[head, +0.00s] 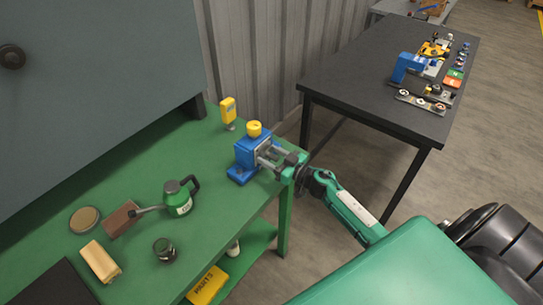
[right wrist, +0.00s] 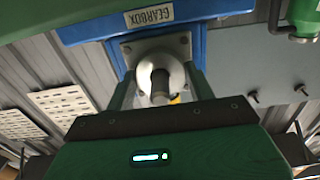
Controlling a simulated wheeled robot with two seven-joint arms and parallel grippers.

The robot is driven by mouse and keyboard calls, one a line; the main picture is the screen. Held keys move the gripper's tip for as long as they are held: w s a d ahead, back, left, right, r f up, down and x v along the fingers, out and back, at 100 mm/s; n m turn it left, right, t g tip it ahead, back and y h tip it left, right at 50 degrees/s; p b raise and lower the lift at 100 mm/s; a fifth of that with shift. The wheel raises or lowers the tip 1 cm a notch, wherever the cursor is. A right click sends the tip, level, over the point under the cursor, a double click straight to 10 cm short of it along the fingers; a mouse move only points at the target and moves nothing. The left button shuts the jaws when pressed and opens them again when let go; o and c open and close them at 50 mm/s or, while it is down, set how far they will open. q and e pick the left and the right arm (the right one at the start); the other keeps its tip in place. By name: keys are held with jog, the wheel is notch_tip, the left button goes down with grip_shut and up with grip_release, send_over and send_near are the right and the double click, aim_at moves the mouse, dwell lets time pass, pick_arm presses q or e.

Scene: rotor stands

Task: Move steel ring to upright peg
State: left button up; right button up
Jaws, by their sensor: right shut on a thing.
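A blue gearbox (head: 243,160) with a yellow cap on top stands on the green bench, near its right end. My right gripper (head: 266,156) reaches its right side, its two fingers pointing at the gearbox. In the right wrist view, a pale steel ring (right wrist: 150,50) sits against a grey plate on the blue gearbox (right wrist: 215,10), with a dark round shaft end (right wrist: 160,82) in front of it. The right gripper (right wrist: 158,75) has a finger on each side and is shut on the ring. I cannot make out an upright peg. My left gripper is out of view.
The green bench also holds a yellow device (head: 228,112), a green oil can (head: 178,198), a brown block (head: 120,218), a tan block (head: 100,261) and a dark jar (head: 164,249). A black table (head: 350,85) with several parts stands behind, across a floor gap.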

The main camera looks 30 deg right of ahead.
jog(key=shift+s+d, duration=0.25)
jog(key=shift+s, duration=0.3)
jog(key=p+v, duration=0.2)
jog(key=v, duration=0.5)
jog(key=shift+s, duration=0.15)
dwell(1.3)
